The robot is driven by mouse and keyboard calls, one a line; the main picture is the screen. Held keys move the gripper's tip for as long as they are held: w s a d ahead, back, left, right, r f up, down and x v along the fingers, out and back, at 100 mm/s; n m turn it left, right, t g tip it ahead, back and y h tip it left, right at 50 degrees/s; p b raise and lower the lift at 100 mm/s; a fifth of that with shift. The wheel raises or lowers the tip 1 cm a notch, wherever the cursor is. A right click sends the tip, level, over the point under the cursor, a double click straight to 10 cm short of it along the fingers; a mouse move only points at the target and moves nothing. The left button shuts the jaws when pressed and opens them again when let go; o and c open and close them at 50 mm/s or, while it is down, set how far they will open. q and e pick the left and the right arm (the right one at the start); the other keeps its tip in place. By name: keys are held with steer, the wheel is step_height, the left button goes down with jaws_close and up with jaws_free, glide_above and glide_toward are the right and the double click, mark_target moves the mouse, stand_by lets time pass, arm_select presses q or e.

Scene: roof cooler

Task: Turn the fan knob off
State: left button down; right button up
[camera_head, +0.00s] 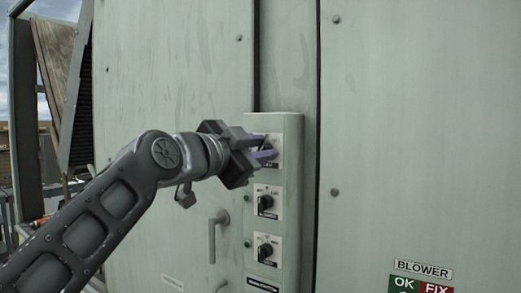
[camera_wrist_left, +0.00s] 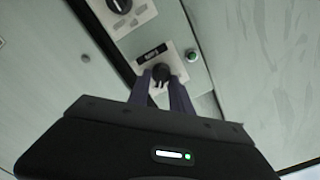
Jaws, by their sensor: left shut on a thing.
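A pale green control box (camera_head: 291,185) carries a column of black rotary knobs on white plates. My left gripper (camera_head: 269,147) is at the top plate (camera_head: 278,143), its two purple fingers pointing at it. In the left wrist view the fingers (camera_wrist_left: 160,82) are on either side of a black knob (camera_wrist_left: 160,71), shut on it. That knob is hidden behind the fingers in the head view. The middle knob (camera_head: 265,202) and the lower knob (camera_head: 265,251) stand free below. The plate lettering is too small to read. My right gripper is not in view.
A door handle (camera_head: 213,236) sticks out left of the box, below my left wrist. Green indicators (camera_head: 247,243) line the box's left side. A BLOWER sign (camera_head: 423,270) is on the right panel. A dark-framed unit (camera_head: 62,85) stands far left.

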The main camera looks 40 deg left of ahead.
arm_select(q)
steer(key=n, duration=0.4)
steer(key=shift+a+b, duration=0.1)
steer(key=shift+b, duration=0.3)
steer(key=shift+a+r+n, duration=0.1)
steer(key=shift+a+n, duration=0.1)
steer(key=shift+n, duration=2.1)
steer(key=c, duration=1.2)
jaws_free()
steer(key=shift+o, duration=0.2)
steer(key=shift+s, duration=0.1)
